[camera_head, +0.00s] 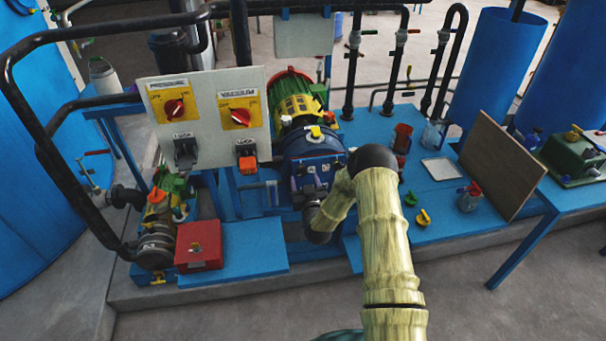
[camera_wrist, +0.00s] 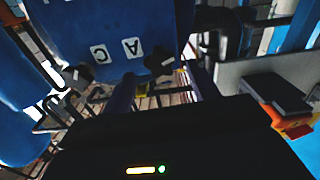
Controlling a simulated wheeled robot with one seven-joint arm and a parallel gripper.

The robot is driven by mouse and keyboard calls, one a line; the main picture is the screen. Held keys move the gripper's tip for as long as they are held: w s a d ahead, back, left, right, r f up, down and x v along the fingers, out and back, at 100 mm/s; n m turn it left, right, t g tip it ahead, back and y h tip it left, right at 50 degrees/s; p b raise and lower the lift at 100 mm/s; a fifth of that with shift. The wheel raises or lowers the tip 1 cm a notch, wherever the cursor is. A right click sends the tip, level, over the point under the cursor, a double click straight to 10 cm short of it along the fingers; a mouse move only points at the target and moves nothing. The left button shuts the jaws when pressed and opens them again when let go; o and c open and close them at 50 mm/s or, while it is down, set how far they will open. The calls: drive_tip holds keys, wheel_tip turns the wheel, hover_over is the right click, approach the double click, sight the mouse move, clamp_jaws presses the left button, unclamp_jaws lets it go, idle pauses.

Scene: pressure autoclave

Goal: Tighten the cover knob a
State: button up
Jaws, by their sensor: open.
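The blue cover face (camera_wrist: 85,25) fills the upper left of the wrist view and carries white labels "A" and "C". A dark knob (camera_wrist: 158,62), cover knob a by its place, sits beside label A. Another dark knob (camera_wrist: 83,73) sits by label C. My gripper (camera_wrist: 162,78) is open; its dark body fills the bottom of that view, and the knob by A appears ahead between its dim fingers. Contact cannot be told. In the head view the blue machine (camera_head: 312,150) stands mid-picture, with my arm in front of its lower right; the knobs are not clear there.
A control panel (camera_head: 205,110) with red switches stands left of the machine. A red box (camera_head: 199,245) sits at the lower left. Small cups, a yellow valve piece (camera_head: 424,218) and a brown board (camera_head: 502,165) are on the blue table to the right.

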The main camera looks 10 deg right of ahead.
sight(302, 172)
drive_tip(key=shift+w, duration=1.6)
drive_tip(key=c, duration=1)
